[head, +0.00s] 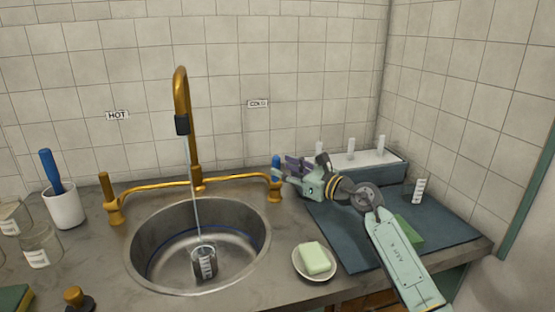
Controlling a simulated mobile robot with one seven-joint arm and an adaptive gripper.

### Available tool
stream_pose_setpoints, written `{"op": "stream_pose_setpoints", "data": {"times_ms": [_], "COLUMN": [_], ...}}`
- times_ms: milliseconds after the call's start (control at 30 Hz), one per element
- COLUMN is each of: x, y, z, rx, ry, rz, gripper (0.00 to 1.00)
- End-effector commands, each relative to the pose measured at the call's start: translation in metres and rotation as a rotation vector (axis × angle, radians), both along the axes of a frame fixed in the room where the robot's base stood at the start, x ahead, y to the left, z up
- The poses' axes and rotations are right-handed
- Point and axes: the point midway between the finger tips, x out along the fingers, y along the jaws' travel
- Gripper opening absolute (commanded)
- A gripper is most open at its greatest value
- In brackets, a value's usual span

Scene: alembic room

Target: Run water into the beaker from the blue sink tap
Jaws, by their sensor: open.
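The round metal sink (255,270) is set in the counter. The beaker (204,263), clear with a dark label, stands in the sink under the brass spout (181,90). A thin stream of water (194,200) runs from the spout's dark tip down to the beaker. The water level in it is too small to tell. The blue tap (276,165) is on the right end of the brass fitting, below the cold sign. My gripper (283,171) is open at the right side of the blue tap; whether it touches the tap I cannot tell.
A soap dish (298,272) with green soap stands right of the sink. A dark mat (340,248) and white rack (365,160) lie behind and under my arm. A brush cup (64,208) and jars (38,245) stand left. A brass handle (104,185) is on the hot side.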

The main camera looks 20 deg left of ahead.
Motion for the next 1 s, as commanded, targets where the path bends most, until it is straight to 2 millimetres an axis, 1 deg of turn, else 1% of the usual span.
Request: {"op": "stream_pose_setpoints", "data": {"times_ms": [33,100,233,400,633,1000], "x": [0.003,0.007,0.014,0.017,0.017,0.017], "y": [0.010,0.020,0.033,0.040,0.040,0.040], "z": [0.003,0.003,0.001,0.000,-0.001,-0.001], "rx": [0.000,-0.001,0.000,0.000,0.000,0.000], "ry": [0.002,0.003,0.002,0.002,0.002,0.002], "rz": [0.002,0.002,0.001,0.000,-0.001,-0.001], "gripper": [0.41,0.41,0.41,0.41,0.41,0.17]}}
